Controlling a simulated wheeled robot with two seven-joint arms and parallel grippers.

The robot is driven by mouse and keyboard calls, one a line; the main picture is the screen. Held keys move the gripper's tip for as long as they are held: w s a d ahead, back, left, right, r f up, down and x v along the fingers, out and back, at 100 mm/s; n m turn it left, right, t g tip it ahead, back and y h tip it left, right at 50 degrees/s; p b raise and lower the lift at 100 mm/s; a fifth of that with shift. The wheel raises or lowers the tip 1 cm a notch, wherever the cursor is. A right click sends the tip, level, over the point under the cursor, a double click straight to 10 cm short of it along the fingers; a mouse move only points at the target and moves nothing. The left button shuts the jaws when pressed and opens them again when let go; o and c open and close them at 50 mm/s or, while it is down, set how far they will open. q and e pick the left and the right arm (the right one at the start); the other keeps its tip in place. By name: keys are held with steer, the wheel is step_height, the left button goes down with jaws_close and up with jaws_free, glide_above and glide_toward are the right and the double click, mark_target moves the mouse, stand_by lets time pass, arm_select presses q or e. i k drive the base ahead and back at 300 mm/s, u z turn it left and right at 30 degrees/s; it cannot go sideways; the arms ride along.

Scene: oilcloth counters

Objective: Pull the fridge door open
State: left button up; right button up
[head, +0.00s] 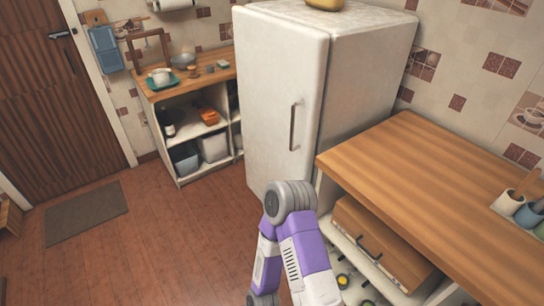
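A white fridge (350,75) stands against the tiled wall in the upper middle of the head view. Its door (277,85) faces the left and looks shut. A dark vertical handle (293,126) is on the door near its right edge. One of my arms, purple and grey, rises from the bottom middle in front of the fridge's lower part, and part of the door's lower edge is hidden behind it. No fingertips of either gripper show in the view.
A wooden counter (405,150) stands close to the right of the fridge, with a drawer (380,242) below. A shelf unit (190,85) stands left of the fridge. The brown floor (160,225) before the door is clear, with a mat (87,213) farther left.

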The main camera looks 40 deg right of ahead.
mark_target(281, 63)
steer(key=z, duration=0.4)
steer(key=i, duration=1)
steer(key=z, duration=0.35)
